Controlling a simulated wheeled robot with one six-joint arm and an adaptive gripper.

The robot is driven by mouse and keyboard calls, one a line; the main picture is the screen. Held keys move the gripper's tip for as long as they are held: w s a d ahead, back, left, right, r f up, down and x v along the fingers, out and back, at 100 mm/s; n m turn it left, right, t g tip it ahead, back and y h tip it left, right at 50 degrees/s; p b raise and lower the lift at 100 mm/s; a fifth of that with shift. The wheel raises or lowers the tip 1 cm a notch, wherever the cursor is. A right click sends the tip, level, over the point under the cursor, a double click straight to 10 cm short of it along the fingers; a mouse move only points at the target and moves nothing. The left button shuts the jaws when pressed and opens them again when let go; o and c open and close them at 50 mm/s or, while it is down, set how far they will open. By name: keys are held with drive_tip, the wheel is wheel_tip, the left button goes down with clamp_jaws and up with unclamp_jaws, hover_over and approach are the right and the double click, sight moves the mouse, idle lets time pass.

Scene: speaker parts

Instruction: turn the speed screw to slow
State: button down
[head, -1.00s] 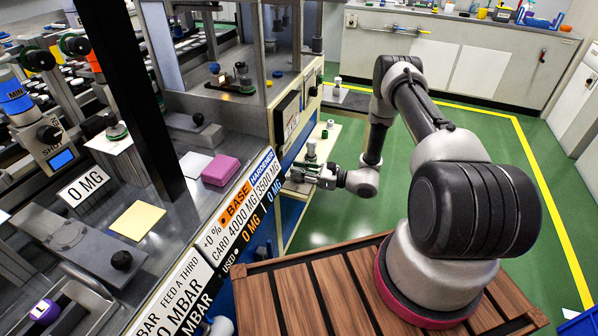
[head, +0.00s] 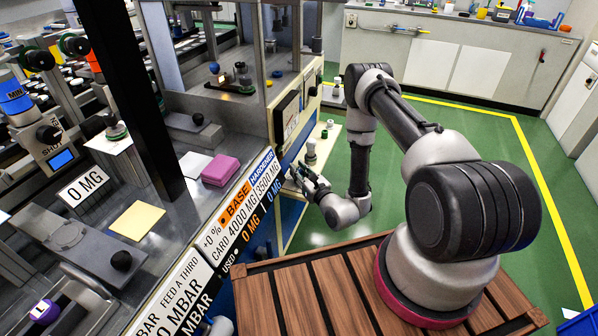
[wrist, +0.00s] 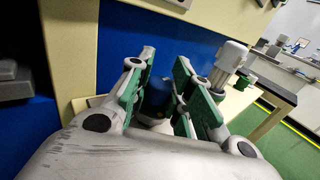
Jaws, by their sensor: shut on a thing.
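My gripper (head: 296,174) is at the front face of the machine bench, just right of the label strip. In the wrist view my gripper (wrist: 160,92) has its two green-padded fingers closed on a small dark blue knob (wrist: 158,92), which looks like the screw. The knob stands in front of a blue panel (wrist: 120,35). Its lower end and any slow or fast marking are hidden by the fingers and the gripper body. In the head view the knob is too small and covered to make out.
A grey-and-white cylinder (wrist: 231,56) stands close right of the fingers on a cream shelf (head: 326,146). A cream post (wrist: 70,45) rises at the left in the wrist view.

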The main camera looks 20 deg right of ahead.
drive_tip(key=shift+m+h, duration=0.3)
drive_tip(key=shift+h, duration=0.1)
drive_tip(key=c, duration=1.3)
unclamp_jaws()
drive_tip(key=shift+o, duration=0.2)
wheel_tip(320, 180, up, 10)
